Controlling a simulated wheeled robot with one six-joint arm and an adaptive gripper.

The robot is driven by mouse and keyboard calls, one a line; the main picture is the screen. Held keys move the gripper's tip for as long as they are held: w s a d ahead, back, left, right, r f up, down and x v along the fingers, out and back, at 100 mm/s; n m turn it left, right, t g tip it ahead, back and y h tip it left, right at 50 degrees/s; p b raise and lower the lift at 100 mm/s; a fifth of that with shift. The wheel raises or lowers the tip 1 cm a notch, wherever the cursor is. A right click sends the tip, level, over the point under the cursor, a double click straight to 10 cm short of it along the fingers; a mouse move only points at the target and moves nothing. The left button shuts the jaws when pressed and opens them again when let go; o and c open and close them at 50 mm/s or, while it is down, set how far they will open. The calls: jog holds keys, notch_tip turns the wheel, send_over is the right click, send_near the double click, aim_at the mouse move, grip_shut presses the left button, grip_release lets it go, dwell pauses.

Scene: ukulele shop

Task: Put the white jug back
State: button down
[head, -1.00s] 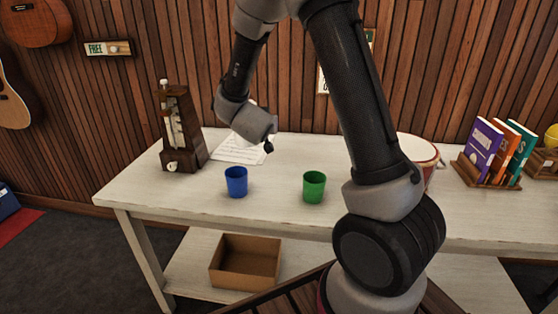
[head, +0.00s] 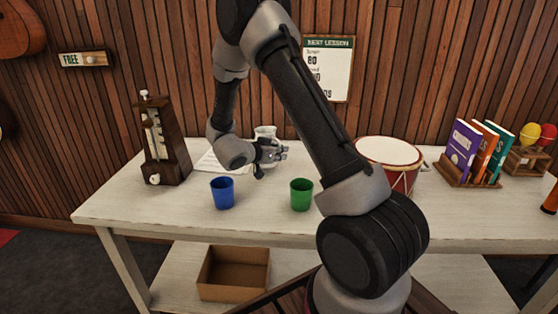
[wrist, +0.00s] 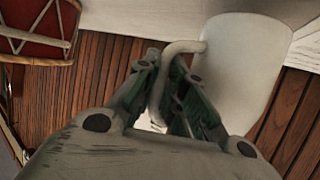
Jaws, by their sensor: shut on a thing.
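The white jug (head: 265,132) shows behind my gripper (head: 280,154) in the head view, above the back part of the table between the metronome and the drum. In the wrist view the jug (wrist: 240,70) looms large at upper right. My gripper (wrist: 168,75) is shut on its handle, which passes between the two fingers. The jug looks about upright in the head view. My gripper hides its lower part, so I cannot tell whether it touches the tabletop.
On the white table (head: 130,206) stand a blue cup (head: 222,193) and a green cup (head: 301,195) in front, a metronome (head: 160,145) left, a red drum (head: 392,152) right, and books (head: 470,145) farther right. A paper sheet (head: 208,163) lies near the metronome. A cardboard box (head: 232,270) sits below.

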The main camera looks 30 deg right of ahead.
jog(key=shift+f, duration=1.35)
jog(key=shift+f, duration=0.1)
jog(key=c, duration=1.5)
grip_release()
